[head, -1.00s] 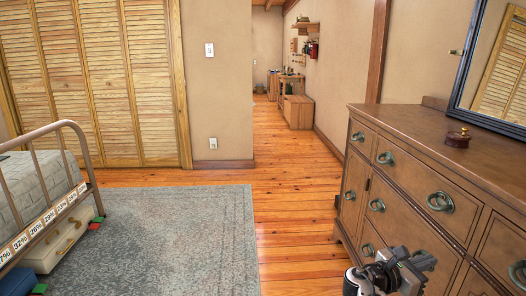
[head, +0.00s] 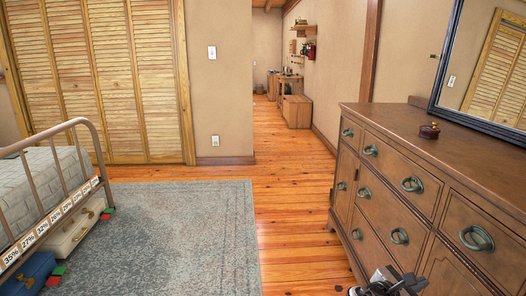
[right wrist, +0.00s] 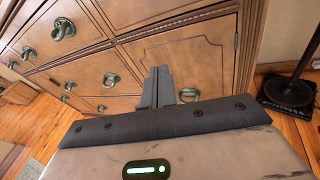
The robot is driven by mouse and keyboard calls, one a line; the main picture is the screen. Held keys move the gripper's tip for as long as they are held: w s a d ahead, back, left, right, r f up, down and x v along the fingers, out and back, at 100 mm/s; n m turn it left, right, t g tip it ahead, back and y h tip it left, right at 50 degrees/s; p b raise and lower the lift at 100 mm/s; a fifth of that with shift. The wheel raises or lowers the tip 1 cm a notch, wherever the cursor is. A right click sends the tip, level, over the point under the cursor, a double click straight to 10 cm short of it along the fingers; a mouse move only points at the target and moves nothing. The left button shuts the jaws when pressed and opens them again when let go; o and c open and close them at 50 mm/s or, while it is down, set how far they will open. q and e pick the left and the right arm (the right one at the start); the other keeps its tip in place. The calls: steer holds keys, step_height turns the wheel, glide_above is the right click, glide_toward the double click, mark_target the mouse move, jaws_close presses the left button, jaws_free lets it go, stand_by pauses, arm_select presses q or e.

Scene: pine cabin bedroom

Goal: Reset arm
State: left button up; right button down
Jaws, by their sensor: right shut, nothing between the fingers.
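My right gripper (head: 388,285) shows at the bottom edge of the head view, in front of the wooden dresser (head: 415,165). Most of it is cut off by the frame. In the right wrist view its two grey fingers (right wrist: 158,85) are together with nothing between them, and the dresser front (right wrist: 190,55) lies beyond them. My left gripper is not in view.
A rug (head: 180,225) and clear wooden floor (head: 290,190) lie between. A black stand base (right wrist: 290,92) is at right in the wrist view.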

steer(key=s+a+f+m+t+y+p, duration=0.2)
steer(key=s+a+f+m+y+p, duration=0.3)
steer(key=s+a+f+y, duration=0.6)
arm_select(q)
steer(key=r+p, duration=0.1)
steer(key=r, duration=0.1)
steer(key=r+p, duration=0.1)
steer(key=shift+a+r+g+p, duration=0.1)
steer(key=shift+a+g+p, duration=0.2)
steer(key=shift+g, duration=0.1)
arm_select(e)
steer(key=s+a+r+m+t+y, duration=0.2)
steer(key=s+a+r+m+y, duration=0.5)
steer(key=s+a+r+m, duration=0.5)
steer(key=shift+s+a+r+m+t, duration=0.35)
steer(key=shift+s+m, duration=0.25)
steer(key=shift+s, duration=0.3)
steer(key=shift+f, duration=0.1)
